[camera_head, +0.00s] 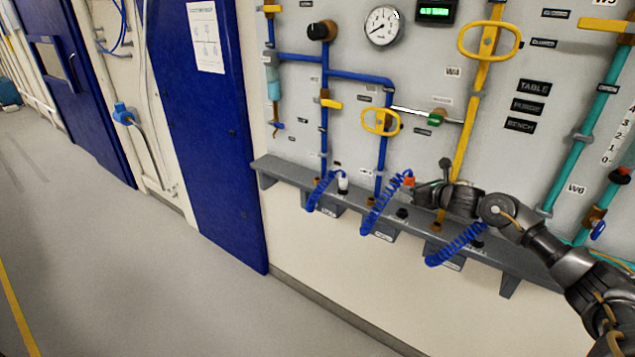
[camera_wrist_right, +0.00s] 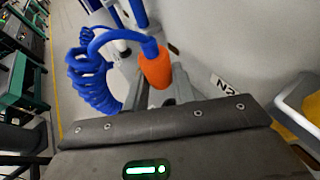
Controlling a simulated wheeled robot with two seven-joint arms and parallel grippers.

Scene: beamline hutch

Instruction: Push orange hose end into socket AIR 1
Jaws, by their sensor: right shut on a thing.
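My right gripper (camera_head: 416,188) reaches in from the right, low over the grey ledge of the wall panel. It is shut on the orange hose end (camera_head: 408,181), which has a blue coiled hose hanging to its left. In the right wrist view the orange hose end (camera_wrist_right: 156,68) stands at the fingers, with the blue hose (camera_wrist_right: 92,80) looping off it to the left. Small dark sockets, one of them a black socket (camera_head: 402,213), sit on the ledge. Their labels are too small to read, so I cannot tell which is AIR 1. My left gripper is not in view.
The grey ledge (camera_head: 290,174) runs along the panel. A white hose end (camera_head: 343,183) stands on it to the left. Another blue coil (camera_head: 455,245) hangs at the right. Blue pipes and a yellow pipe (camera_head: 467,130) rise behind. The floor at left is clear.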

